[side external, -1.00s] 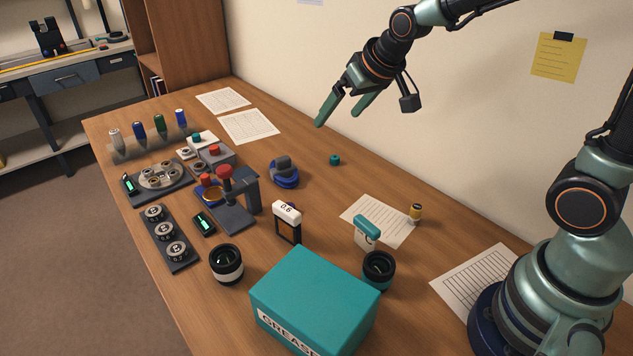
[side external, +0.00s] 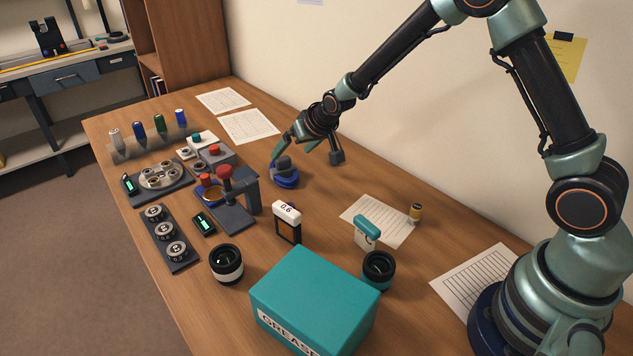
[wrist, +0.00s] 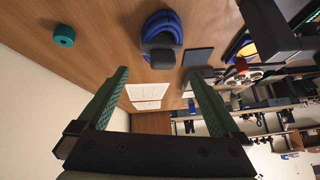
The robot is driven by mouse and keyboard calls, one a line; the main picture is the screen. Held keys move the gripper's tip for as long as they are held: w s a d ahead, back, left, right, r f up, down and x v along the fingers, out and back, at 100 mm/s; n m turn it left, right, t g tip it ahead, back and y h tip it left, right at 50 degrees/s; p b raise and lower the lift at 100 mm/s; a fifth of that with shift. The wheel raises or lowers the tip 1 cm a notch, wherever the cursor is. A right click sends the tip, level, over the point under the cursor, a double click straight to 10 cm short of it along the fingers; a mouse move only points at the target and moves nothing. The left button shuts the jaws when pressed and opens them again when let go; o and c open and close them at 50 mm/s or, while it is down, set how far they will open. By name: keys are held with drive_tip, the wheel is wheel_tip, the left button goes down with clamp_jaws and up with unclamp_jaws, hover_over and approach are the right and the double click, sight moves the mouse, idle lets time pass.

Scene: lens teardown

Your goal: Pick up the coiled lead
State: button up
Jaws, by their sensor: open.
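The coiled lead (side external: 286,181) is a blue coil with a dark grey block on it, lying on the wooden table. It also shows in the wrist view (wrist: 162,24), beyond the fingertips and near the top middle. My gripper (side external: 290,155) has green fingers spread apart with nothing between them. In the side external view it is low over the table, just behind the coiled lead and overlapping its back edge. In the wrist view the open fingers (wrist: 156,74) are apart from the coil. I cannot tell the exact height above it.
A press stand with a red knob (side external: 225,171) is left of the coil. A white-topped 0.6 block (side external: 287,212) stands in front. A small teal roll (wrist: 64,36) lies at the wrist view's upper left. A teal grease box (side external: 315,290) fills the front.

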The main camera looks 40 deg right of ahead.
sight(287, 159)
drive_tip(key=shift+x, duration=3.7)
drive_tip(key=shift+s+f, duration=0.15)
drive_tip(key=shift+s, duration=0.05)
drive_tip(key=c, duration=1.2)
drive_tip(key=shift+o, duration=0.2)
